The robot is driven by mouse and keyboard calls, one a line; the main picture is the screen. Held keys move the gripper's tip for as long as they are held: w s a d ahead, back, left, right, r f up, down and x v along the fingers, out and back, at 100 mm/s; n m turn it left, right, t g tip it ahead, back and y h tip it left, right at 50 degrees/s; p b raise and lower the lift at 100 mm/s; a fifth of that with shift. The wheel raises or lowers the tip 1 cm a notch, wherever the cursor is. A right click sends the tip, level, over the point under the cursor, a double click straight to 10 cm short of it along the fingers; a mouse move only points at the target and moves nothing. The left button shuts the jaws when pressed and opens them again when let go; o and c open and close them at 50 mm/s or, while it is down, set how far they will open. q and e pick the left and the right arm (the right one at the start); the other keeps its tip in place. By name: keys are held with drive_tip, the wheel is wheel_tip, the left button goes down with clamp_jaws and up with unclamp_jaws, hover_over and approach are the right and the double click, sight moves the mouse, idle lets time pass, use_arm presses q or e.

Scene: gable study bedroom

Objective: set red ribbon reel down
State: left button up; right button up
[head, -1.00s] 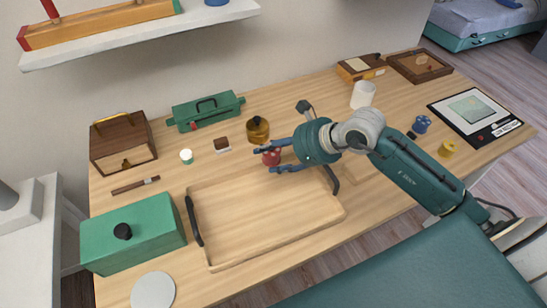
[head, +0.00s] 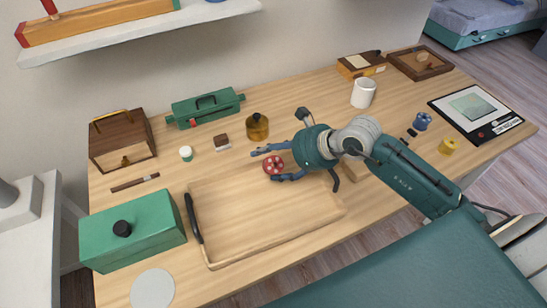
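The red ribbon reel (head: 273,165) is between the two fingers of my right gripper (head: 267,165), with a round, holed face turned toward the camera. The fingers appear to touch it on both sides. It shows over the far part of the wooden tray (head: 225,258). I cannot tell whether it touches the tray or hangs just above it. My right arm comes in from the right across the tray's right end and hides part of it. My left gripper is not in view.
A blue reel (head: 421,121) and a yellow reel (head: 448,146) stand to the right, near a white mug (head: 363,93). An amber jar (head: 257,127) is just behind the gripper. A green box (head: 150,215) stands left of the tray. The tray's middle is bare.

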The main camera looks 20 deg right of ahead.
drive_tip(key=shift+r, duration=0.15)
drive_tip(key=shift+r+p, duration=0.4)
drive_tip(key=shift+p, duration=0.15)
drive_tip(key=b+v, duration=0.3)
drive_tip(key=v, duration=0.8)
drive_tip(key=shift+s+d+r, duration=0.15)
drive_tip(key=shift+s+d, duration=0.1)
drive_tip(key=shift+s, duration=0.1)
